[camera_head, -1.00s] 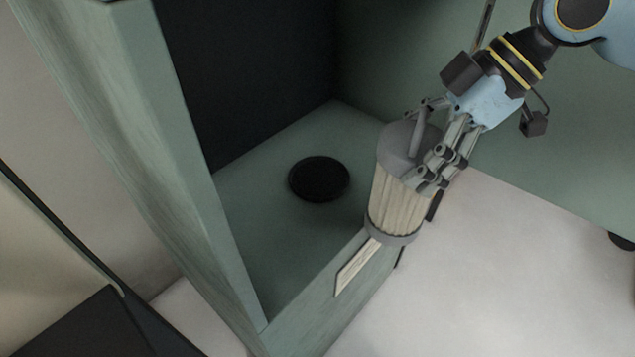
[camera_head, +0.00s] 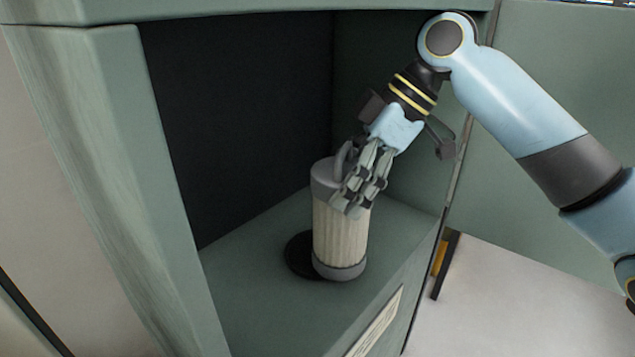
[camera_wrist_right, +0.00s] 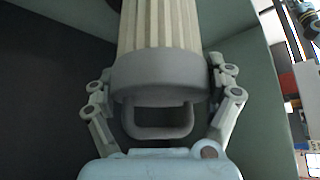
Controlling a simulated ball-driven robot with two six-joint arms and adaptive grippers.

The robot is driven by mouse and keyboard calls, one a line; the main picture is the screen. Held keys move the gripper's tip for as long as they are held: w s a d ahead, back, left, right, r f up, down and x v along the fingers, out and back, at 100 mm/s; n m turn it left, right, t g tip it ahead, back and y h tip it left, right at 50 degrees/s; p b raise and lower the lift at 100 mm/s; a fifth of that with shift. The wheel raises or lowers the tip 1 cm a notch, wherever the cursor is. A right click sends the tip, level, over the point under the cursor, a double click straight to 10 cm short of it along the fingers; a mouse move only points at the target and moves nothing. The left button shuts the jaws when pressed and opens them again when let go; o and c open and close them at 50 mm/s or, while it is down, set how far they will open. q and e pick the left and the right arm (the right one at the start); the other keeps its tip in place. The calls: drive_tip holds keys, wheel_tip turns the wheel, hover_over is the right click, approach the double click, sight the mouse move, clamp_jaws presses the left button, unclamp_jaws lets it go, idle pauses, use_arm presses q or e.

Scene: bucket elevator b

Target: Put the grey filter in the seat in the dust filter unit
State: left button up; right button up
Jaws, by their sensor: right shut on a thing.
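The grey filter (camera_head: 341,232) is a cylinder with a pleated cream body, grey end caps and a loop handle on top. My right gripper (camera_head: 355,190) is shut on its upper cap and holds it nearly upright inside the dust filter unit (camera_head: 225,298). In the right wrist view the filter (camera_wrist_right: 158,70) sits between the two fingers, handle towards the palm. The seat (camera_head: 299,256) is a round black disc on the unit's floor. The filter covers its right part; its base appears slightly right of the seat's centre. Whether it touches the floor I cannot tell. My left gripper is not in view.
The unit's left post (camera_head: 105,170) and top edge (camera_head: 260,14) frame the opening. A low front sill with a pale label (camera_head: 377,325) runs along the bottom. An open green door panel (camera_head: 570,150) stands at right. The unit's floor around the seat is clear.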

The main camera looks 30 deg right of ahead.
sight(327, 160)
drive_tip(key=shift+w+a, duration=0.25)
drive_tip(key=shift+w, duration=0.45)
drive_tip(key=w, duration=0.1)
drive_tip(key=w+a, duration=0.1)
drive_tip(key=shift+w+r, duration=0.1)
drive_tip(key=shift+w, duration=0.25)
drive_tip(key=shift+w+f+b, duration=0.25)
drive_tip(key=shift+f+b, duration=0.15)
drive_tip(key=shift+f, duration=0.4)
drive_tip(key=o, duration=1.5)
drive_tip(key=shift+r, duration=0.1)
drive_tip(key=s+d+p, duration=0.1)
drive_tip(key=s+d, duration=0.4)
drive_tip(key=d, duration=0.6)
drive_tip(key=shift+s+d+r, duration=0.15)
drive_tip(key=shift+s+r, duration=0.1)
drive_tip(key=shift+r, duration=0.15)
